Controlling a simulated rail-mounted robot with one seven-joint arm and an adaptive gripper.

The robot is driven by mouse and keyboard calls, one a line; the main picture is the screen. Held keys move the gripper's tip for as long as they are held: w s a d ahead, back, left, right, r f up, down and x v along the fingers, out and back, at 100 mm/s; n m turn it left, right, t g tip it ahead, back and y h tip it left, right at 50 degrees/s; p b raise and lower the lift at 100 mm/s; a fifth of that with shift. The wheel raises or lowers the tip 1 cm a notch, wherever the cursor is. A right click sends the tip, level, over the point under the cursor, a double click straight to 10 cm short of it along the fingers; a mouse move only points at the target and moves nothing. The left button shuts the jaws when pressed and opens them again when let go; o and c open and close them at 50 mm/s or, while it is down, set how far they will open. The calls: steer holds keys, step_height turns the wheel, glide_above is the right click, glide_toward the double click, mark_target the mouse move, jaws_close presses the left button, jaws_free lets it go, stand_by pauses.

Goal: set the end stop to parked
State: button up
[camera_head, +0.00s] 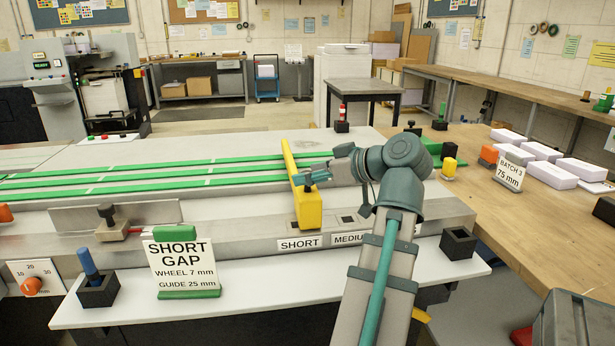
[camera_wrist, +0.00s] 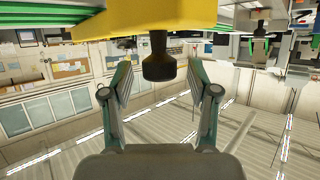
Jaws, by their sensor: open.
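The end stop is a yellow bar (camera_head: 309,208) lying across the green conveyor belts, with its thick near end by the SHORT label (camera_head: 300,244). My gripper (camera_head: 305,178) is at the right side of its near part. In the wrist view, the end stop's yellow body (camera_wrist: 200,14) fills the top, with a dark knob (camera_wrist: 158,58) sticking out from it. My gripper's open fingers stand on either side of the knob, with gaps showing; they do not grip it. A MEDIUM label (camera_head: 350,239) is partly covered by my arm. No parked label is visible.
A SHORT GAP sign (camera_head: 180,262) and a blue-handled tool in a black holder (camera_head: 97,290) stand on the front shelf. A small black box (camera_head: 458,243) is right of my arm. White stacks (camera_head: 548,172) lie on the right-hand wooden table (camera_head: 500,222).

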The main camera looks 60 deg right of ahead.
steer(key=shift+w+f, duration=0.2)
steer(key=shift+w, duration=0.35)
steer(key=shift+c, duration=0.4)
jaws_close()
